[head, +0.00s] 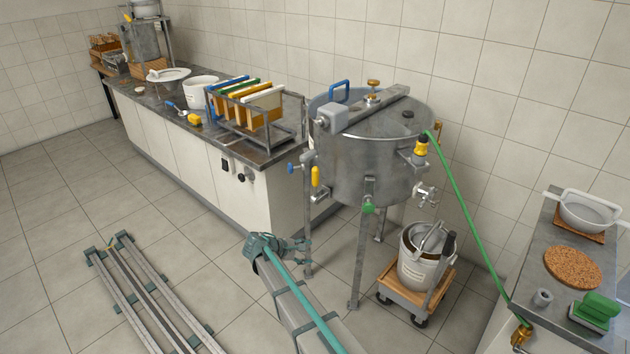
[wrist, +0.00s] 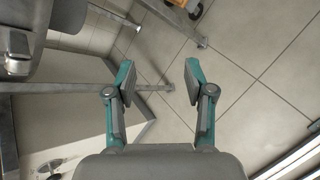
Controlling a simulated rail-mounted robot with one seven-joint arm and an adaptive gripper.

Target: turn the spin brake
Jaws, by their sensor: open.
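A steel drum on legs (head: 350,160) stands right of centre in the head view, with a motor bar across its lid. Its fittings include a brass knob (head: 374,83) on top, a yellow-and-black knob (head: 421,146) on the right side, a yellow grip (head: 315,177), a blue-handled fitting (head: 293,168) and a green-handled fitting (head: 368,207). I cannot tell which is the spin brake. My gripper (head: 303,246) is low, left of the drum's front leg, apart from all fittings. In the wrist view my gripper (wrist: 159,78) is open and empty, above floor and drum legs.
A counter (head: 200,130) with a rack of frames (head: 255,110) stands behind left. A bucket (head: 424,260) sits on a wheeled wooden dolly (head: 440,305) right of the drum. A green hose (head: 468,215) runs to the right bench (head: 545,250). Floor at left is open beyond the rails.

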